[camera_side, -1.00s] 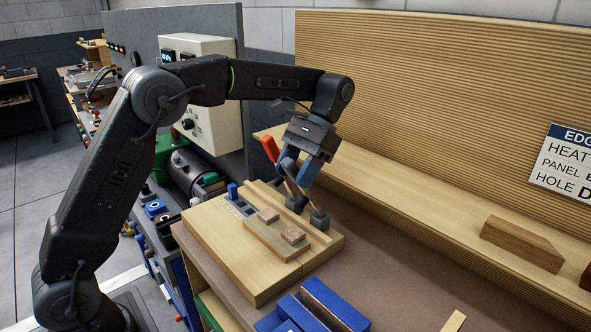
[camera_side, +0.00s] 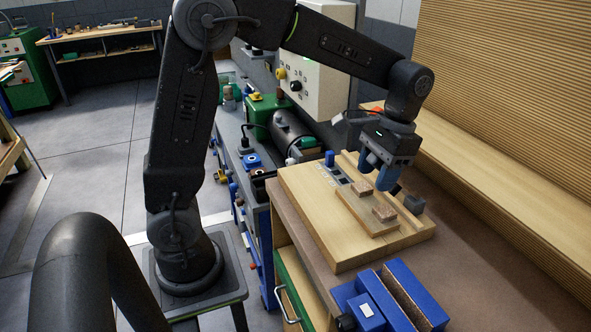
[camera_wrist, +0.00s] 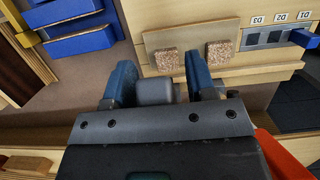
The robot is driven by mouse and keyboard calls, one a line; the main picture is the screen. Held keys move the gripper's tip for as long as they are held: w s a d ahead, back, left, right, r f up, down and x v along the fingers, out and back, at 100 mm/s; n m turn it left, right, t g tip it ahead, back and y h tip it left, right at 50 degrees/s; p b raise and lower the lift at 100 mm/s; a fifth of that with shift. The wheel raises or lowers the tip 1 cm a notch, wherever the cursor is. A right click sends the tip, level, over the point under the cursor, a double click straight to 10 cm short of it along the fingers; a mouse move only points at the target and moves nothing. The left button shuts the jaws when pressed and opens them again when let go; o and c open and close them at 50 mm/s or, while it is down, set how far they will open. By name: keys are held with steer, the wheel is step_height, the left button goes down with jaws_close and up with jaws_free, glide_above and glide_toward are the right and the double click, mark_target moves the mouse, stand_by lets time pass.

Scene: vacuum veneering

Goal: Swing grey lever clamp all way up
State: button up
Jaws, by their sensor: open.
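The grey clamp end (camera_side: 413,203) is a dark block at the right rear of the wooden board (camera_side: 335,245). In the wrist view a rounded grey block (camera_wrist: 154,92) sits between my two blue fingers. My gripper (camera_side: 380,187) points down over the board's rear edge and is open; the fingers (camera_wrist: 160,68) stand on either side of the grey block, with a gap visible on the right. Contact on the left is unclear. The rest of the lever is hidden by my gripper. An orange-red handle (camera_wrist: 283,155) shows beside my gripper; its link to the clamp is hidden.
A thin wooden panel (camera_side: 365,213) with two speckled blocks (camera_side: 384,213) lies on the board beside my fingers. A blue knob (camera_side: 329,158) stands at the board's back left. A blue fixture (camera_side: 398,290) is in front. A wooden ledge (camera_side: 480,180) runs behind.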

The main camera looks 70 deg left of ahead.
steer(key=r+t, duration=0.1)
steer(key=r, duration=0.2)
steer(key=s+r, duration=0.1)
steer(key=r, duration=0.3)
steer(key=s+r+t, duration=0.1)
steer(key=r, duration=0.3)
steer(key=shift+t, duration=0.3)
steer(key=s+f+t, duration=0.2)
steer(key=s+f, duration=0.1)
steer(key=s, duration=0.4)
steer(key=s+f+t, duration=0.3)
steer(key=s+f, duration=0.1)
steer(key=s, duration=0.3)
steer(key=shift+a+f+t, duration=0.15)
steer(key=shift+a+t, duration=0.15)
